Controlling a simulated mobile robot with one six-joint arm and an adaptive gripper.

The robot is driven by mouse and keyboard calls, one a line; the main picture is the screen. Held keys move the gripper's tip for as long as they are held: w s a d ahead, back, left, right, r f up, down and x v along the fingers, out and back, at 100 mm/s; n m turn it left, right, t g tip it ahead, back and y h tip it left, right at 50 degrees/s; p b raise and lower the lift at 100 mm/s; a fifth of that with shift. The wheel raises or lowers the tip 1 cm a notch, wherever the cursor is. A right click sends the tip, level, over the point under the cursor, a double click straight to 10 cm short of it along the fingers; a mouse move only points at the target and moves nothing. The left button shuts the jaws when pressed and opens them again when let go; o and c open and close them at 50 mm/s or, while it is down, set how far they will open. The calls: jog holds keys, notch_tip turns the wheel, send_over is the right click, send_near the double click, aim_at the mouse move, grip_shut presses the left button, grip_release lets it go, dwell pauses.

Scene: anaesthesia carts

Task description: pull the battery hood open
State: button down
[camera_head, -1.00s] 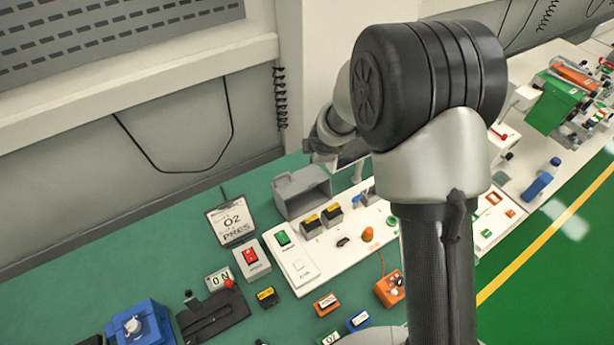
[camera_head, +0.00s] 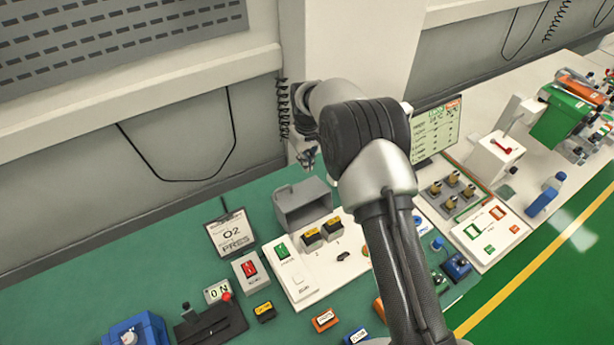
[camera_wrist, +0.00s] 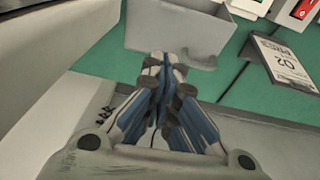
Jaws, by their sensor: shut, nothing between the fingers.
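The battery hood appears to be the grey box-shaped cover (camera_head: 305,206) on the green bench top, at the back left end of the white panel. Two yellow-and-black blocks stand just in front of it. In the wrist view the grey hood (camera_wrist: 180,32) fills the top middle. My gripper (camera_head: 308,160) is above and behind the hood, close to the wall post. In the wrist view my gripper (camera_wrist: 165,58) is shut and empty, its fingertips overlapping the hood's lower edge in the picture. I cannot tell whether they touch it; the head view shows a gap.
An O2 sign (camera_head: 230,235) stands left of the hood, with a red-switch box (camera_head: 250,270) in front of it. A coiled black cable (camera_head: 284,112) hangs on the wall by my gripper. A monitor (camera_head: 436,130) stands to the right. Green bench behind the sign is bare.

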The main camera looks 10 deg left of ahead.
aim_at(306, 194)
jog(key=f, duration=0.3)
jog(key=a+f, duration=0.1)
jog(key=f, duration=0.2)
jog(key=w+f, duration=0.1)
jog(key=f, duration=0.3)
jog(key=shift+a+f, duration=0.1)
jog(key=shift+a, duration=0.25)
jog(key=shift+f, duration=0.3)
jog(key=shift+s+d+r+p, duration=0.2)
jog(key=shift+s+d+p, duration=0.1)
jog(key=shift+p, duration=0.15)
jog(key=shift+s+d+r+p, duration=0.15)
jog(key=shift+s+d+p, duration=0.1)
jog(key=shift+s+d, duration=0.3)
jog(key=shift+s+d+r+p, duration=0.15)
jog(key=shift+s+d+p, duration=0.15)
jog(key=shift+s, duration=0.35)
